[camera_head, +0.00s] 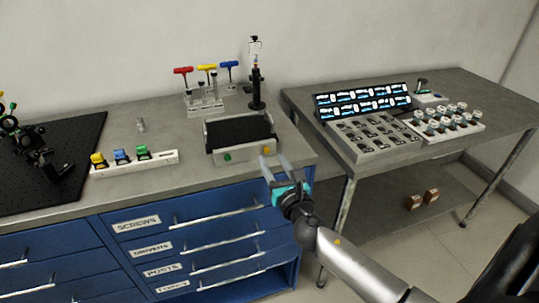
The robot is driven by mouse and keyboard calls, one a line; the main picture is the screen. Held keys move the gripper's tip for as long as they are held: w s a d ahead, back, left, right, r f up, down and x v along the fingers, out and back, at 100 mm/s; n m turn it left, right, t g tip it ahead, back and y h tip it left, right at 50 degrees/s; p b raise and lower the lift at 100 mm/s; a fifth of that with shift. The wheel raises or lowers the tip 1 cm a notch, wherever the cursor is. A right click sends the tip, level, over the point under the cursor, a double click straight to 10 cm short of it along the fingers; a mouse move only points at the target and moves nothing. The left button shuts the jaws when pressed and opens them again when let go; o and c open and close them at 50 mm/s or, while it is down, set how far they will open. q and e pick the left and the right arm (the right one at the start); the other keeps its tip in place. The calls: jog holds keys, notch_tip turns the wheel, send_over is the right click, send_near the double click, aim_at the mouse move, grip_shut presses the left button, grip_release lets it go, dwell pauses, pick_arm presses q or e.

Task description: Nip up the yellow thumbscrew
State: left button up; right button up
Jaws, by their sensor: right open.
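A small yellow knob (1,108) shows at the left picture edge, on the black optical mount (30,140), which is partly cut off. Another yellow piece (98,160) sits at the left end of a white strip (140,164), beside a blue and a green one. The picture is too small to tell which is the thumbscrew. My right gripper (276,162) is open and empty, just in front of the bench edge, right of the white strip and far from both yellow pieces. My left gripper is not in view.
Red, yellow and blue T-handle drivers (207,68) stand in a clear rack at the back. A black-topped tray (240,152) lies close to my right gripper. Blue drawers (200,240) are below. A side table (470,95) holds racks of parts.

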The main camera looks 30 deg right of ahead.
aim_at(267, 152)
jog(key=shift+x, duration=1.75)
grip_shut()
